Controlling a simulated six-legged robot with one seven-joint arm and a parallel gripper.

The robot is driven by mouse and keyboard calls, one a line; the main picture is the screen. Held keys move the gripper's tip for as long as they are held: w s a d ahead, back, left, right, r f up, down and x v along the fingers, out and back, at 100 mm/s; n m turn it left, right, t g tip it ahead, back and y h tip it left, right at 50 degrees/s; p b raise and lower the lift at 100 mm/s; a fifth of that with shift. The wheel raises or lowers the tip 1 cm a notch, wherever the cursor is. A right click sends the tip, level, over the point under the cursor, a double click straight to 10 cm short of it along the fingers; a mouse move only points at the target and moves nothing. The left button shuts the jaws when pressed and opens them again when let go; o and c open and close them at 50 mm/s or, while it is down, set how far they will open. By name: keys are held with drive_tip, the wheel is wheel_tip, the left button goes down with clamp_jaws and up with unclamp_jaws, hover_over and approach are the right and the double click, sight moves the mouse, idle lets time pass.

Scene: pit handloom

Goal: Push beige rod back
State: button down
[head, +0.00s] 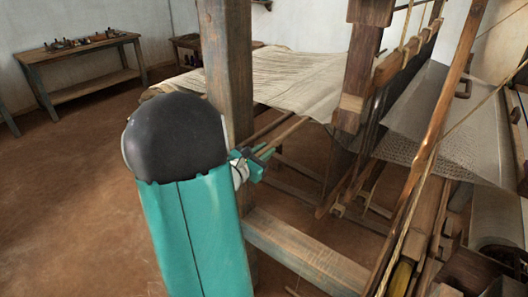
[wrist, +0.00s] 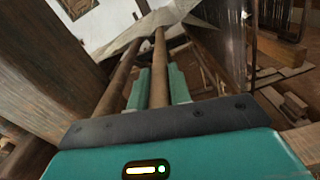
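A long thin beige-brown rod (wrist: 159,68) runs away from my gripper toward pale cloth in the wrist view. In the head view this rod (head: 287,132) slants up and right from my gripper. My gripper (wrist: 160,86) has its two teal fingers close against both sides of the rod and looks shut on it. In the head view my gripper (head: 260,155) is just right of a thick wooden post, partly behind my arm. The rod's near end is hidden by my gripper.
A second, darker rod (wrist: 119,82) runs alongside on the left. The thick wooden post (head: 228,62) stands close beside my gripper. A low wooden beam (head: 300,250) crosses below. Pale cloth (head: 293,78) stretches behind. Open brown floor (head: 70,190) lies left.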

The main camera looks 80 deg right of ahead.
drive_tip(key=shift+w+d, duration=0.25)
drive_tip(key=shift+w, duration=0.3)
drive_tip(key=shift+w+d, duration=0.2)
drive_tip(key=shift+w, duration=0.45)
drive_tip(key=c, duration=1.3)
unclamp_jaws()
drive_tip(key=shift+w+d, duration=0.1)
